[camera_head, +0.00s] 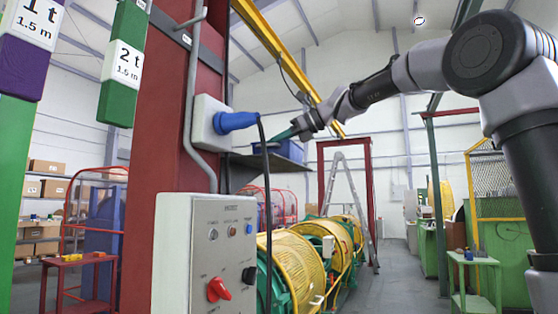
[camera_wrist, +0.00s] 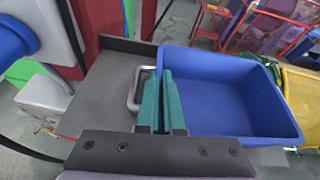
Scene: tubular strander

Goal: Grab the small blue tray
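The small blue tray (camera_head: 288,150) sits on a dark shelf beside the red column. In the wrist view the tray (camera_wrist: 225,95) is an open, empty blue box. A grey bar handle (camera_wrist: 135,90) shows at its left side. My gripper (camera_head: 272,140) is at the tray's upper left side in the head view. In the wrist view the green fingers of my gripper (camera_wrist: 160,88) lie close together over the tray's left wall and the handle's inner end. They hide that part, so I cannot tell whether they grip anything.
The dark shelf (camera_wrist: 95,95) has bare room left of the tray. A blue plug (camera_head: 235,121) in a white socket box and its hanging cable are close to the left. A grey control box (camera_head: 203,255) stands below, and yellow strander guards (camera_head: 297,265) lie beyond.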

